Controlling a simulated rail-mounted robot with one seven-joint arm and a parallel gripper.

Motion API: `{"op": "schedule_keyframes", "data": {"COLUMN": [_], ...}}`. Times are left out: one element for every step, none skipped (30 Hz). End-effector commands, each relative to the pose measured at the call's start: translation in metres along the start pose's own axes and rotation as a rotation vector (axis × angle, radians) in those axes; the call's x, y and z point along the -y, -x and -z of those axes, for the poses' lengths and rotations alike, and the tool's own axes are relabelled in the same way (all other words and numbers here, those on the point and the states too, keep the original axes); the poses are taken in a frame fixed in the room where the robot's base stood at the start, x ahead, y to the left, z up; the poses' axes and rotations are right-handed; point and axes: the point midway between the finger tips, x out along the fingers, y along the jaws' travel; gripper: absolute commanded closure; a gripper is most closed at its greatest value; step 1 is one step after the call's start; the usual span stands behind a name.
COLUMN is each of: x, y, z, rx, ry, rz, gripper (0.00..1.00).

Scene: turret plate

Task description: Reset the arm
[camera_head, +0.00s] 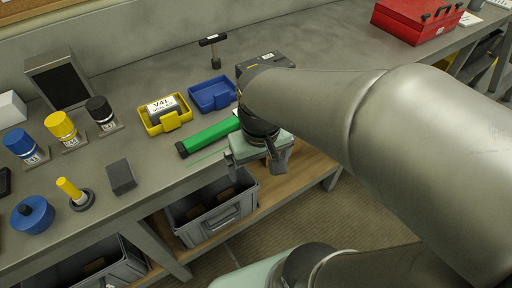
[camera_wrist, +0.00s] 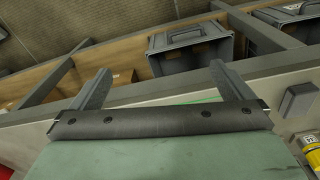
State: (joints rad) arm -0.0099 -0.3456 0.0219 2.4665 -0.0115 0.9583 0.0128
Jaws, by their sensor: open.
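My gripper (camera_head: 256,164) hangs over the front edge of the grey workbench (camera_head: 150,172), pointing down. In the wrist view my gripper (camera_wrist: 160,85) has its two fingers wide apart with nothing between them. Beyond the fingers the wrist view shows the bench edge, the lower shelf and a grey bin (camera_wrist: 190,52). In the head view my arm covers the right part of the bench. A green bar (camera_head: 212,136) with a dark end lies on the bench just left of my gripper, its right end hidden behind the gripper.
A yellow tray (camera_head: 152,128) holding a V41-labelled part and a blue tray (camera_head: 212,94) stand behind the bar. Blue, yellow and black labelled cylinders (camera_head: 62,128) stand at left, near a dark block (camera_head: 121,177). A red toolbox (camera_head: 412,22) stands far right. Grey bins (camera_head: 215,222) sit below.

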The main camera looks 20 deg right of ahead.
Motion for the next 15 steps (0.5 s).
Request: {"op": "schedule_keyframes", "data": {"x": [-0.002,-0.003,-0.003,-0.004,-0.004,-0.004,-0.004,-0.004,-0.004,-0.004,-0.004,-0.004,-0.004,-0.004,-0.004], "y": [-0.006,-0.008,-0.011,-0.012,-0.013,-0.014,-0.014,-0.014,-0.014,-0.014,-0.014,-0.014,-0.014,-0.014,-0.014], "z": [-0.015,-0.02,-0.025,-0.028,-0.029,-0.03,-0.03,-0.03,-0.03,-0.03,-0.03,-0.03,-0.03,-0.03,-0.029], "rx": [-0.003,-0.004,-0.005,-0.005,-0.005,-0.004,-0.004,-0.004,-0.004,-0.003,-0.003,-0.003,-0.003,-0.003,-0.003], "ry": [-0.013,-0.017,-0.021,-0.023,-0.024,-0.024,-0.024,-0.024,-0.024,-0.024,-0.024,-0.024,-0.024,-0.023,-0.023], "rz": [0.008,0.011,0.015,0.017,0.018,0.019,0.019,0.019,0.018,0.018,0.018,0.018,0.018,0.018,0.018], "gripper": [0.0,0.0,0.0,0.0,0.0,0.0,0.0,0.0,0.0,0.0,0.0,0.0,0.0,0.0,0.0]}}
